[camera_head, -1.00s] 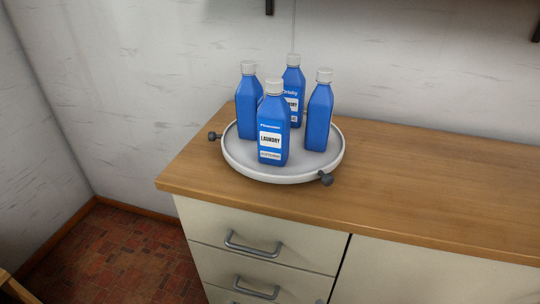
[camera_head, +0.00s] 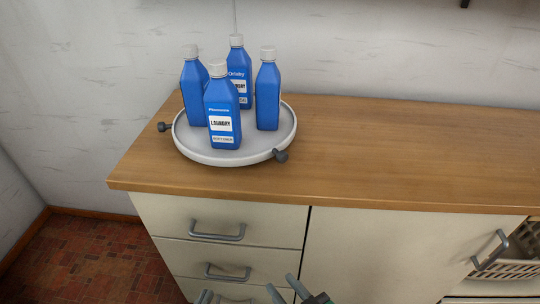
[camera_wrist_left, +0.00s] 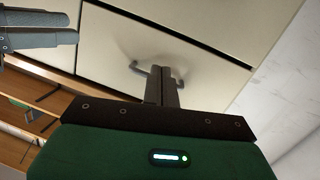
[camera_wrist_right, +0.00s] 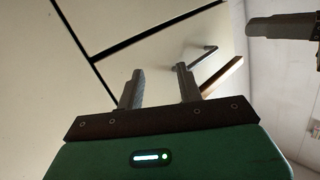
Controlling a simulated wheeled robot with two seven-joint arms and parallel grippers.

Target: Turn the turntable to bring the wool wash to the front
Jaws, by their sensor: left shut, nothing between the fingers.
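The round white turntable (camera_head: 190,148) stands on the wooden countertop with several blue, white-capped bottles on it. The front bottle (camera_head: 222,110) has a white label reading "LAUNDRY"; its smaller print is too small to read. Behind it are a left bottle (camera_head: 195,90), a back bottle (camera_head: 238,72) with a partly hidden label, and a right bottle (camera_head: 267,95) with no label showing. I cannot tell which is the wool wash. Dark knobs stick out at the rim's left (camera_head: 164,127) and front right (camera_head: 281,156). My left gripper (camera_wrist_left: 162,82) is shut and empty, my right gripper (camera_wrist_right: 159,75) open and empty, both low before the drawers.
The wooden countertop (camera_head: 400,150) is clear to the right of the turntable. Below it are drawers with grey bar handles (camera_head: 218,237) and a cupboard door (camera_head: 380,255). A light basket (camera_head: 510,268) shows at the lower right. A wall stands behind.

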